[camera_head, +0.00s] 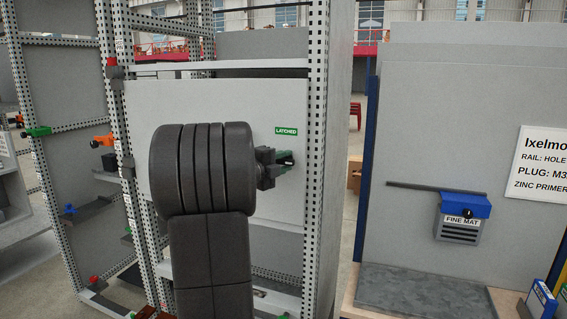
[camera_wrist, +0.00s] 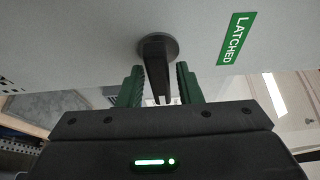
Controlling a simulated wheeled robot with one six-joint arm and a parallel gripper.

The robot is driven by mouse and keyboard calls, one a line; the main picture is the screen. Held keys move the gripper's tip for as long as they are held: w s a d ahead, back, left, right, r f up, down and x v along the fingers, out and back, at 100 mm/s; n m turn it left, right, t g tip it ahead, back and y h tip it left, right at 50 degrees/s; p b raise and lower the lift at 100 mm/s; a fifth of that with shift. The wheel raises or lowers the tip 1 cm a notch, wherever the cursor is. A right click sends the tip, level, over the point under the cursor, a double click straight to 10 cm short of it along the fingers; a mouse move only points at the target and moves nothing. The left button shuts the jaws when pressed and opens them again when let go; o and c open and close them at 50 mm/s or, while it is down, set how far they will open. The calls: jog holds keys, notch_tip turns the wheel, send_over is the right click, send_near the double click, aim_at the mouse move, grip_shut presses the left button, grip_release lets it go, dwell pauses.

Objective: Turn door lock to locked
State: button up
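The grey cabinet door (camera_head: 215,100) is closed flush in its perforated frame and carries a green "LATCHED" label (camera_head: 286,132). In the wrist view the door lock is a dark round base with a tapered black handle (camera_wrist: 157,65), beside the label (camera_wrist: 236,38). My gripper (camera_wrist: 160,88) has its green fingers on either side of the handle, with a narrow gap visible at the right finger; contact on the left is unclear. In the head view my gripper (camera_head: 284,160) is at the door's right side, below the label, and the lock is mostly hidden by it.
My dark arm covers the middle of the door in the head view. A perforated upright (camera_head: 317,120) stands just right of the lock. Further right, a grey panel holds a blue-topped "FINE MAT" box (camera_head: 461,220). Open shelving with coloured clamps is at the left.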

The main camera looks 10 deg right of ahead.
jog(key=shift+o, duration=0.2)
jog(key=shift+a, duration=0.1)
jog(key=b+v, duration=0.2)
jog(key=v, duration=1.1)
jog(key=shift+s+a, duration=0.25)
jog(key=shift+s, duration=0.05)
jog(key=shift+d, duration=0.1)
jog(key=p+x, duration=0.2)
jog(key=x, duration=1.1)
jog(key=shift+w+d, duration=0.25)
jog(key=shift+w, duration=0.05)
jog(key=shift+a, duration=0.1)
